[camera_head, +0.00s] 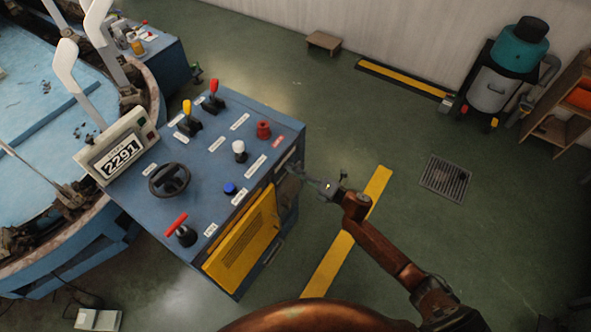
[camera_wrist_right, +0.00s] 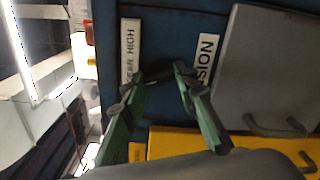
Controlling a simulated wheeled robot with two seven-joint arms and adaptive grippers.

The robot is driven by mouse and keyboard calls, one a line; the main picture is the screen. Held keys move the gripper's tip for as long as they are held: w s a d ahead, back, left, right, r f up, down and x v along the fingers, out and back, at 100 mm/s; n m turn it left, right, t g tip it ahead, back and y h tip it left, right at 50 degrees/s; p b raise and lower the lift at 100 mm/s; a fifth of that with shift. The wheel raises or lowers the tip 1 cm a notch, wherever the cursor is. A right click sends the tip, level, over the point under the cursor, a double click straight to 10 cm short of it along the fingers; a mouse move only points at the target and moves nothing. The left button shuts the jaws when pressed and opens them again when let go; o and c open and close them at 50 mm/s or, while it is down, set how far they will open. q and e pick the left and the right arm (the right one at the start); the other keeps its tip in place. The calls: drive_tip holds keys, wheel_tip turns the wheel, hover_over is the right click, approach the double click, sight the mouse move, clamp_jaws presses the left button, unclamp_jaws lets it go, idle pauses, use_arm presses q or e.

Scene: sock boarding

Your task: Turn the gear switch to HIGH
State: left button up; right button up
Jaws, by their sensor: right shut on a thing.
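The blue control console (camera_head: 215,165) stands at the left of the head view. My right gripper (camera_head: 306,178) reaches its right side face, beside the yellow door. In the right wrist view, the green fingers of my right gripper (camera_wrist_right: 158,82) are against the blue panel, shut on the small dark gear switch (camera_wrist_right: 158,72). The switch is mostly hidden between the fingertips, so its exact setting cannot be told. A white label reading "GEAR HIGH" (camera_wrist_right: 131,50) is left of it, and a label ending in "SION" (camera_wrist_right: 206,58) is right of it. My left gripper is not in view.
The yellow door (camera_head: 245,243) is just below my right gripper. The console top holds several knobs, levers and a black handwheel (camera_head: 169,180). A grey plate with a handle (camera_wrist_right: 268,65) is close by in the wrist view. The floor at right is mostly clear around a drain grate (camera_head: 445,178).

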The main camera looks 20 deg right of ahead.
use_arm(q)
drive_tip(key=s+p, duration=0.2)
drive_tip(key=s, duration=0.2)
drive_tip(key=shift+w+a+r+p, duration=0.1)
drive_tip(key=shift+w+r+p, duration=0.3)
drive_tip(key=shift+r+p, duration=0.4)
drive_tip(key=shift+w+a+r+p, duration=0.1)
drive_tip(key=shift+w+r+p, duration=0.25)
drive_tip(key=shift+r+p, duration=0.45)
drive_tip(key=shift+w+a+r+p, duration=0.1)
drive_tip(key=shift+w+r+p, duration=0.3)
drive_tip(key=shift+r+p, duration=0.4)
use_arm(e)
drive_tip(key=shift+d+m, duration=0.1)
drive_tip(key=shift+m, duration=6.4)
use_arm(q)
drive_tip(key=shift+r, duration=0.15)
use_arm(e)
drive_tip(key=o, duration=1.1)
drive_tip(key=shift+o, duration=0.3)
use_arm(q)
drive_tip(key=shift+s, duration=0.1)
use_arm(e)
drive_tip(key=v, duration=1.2)
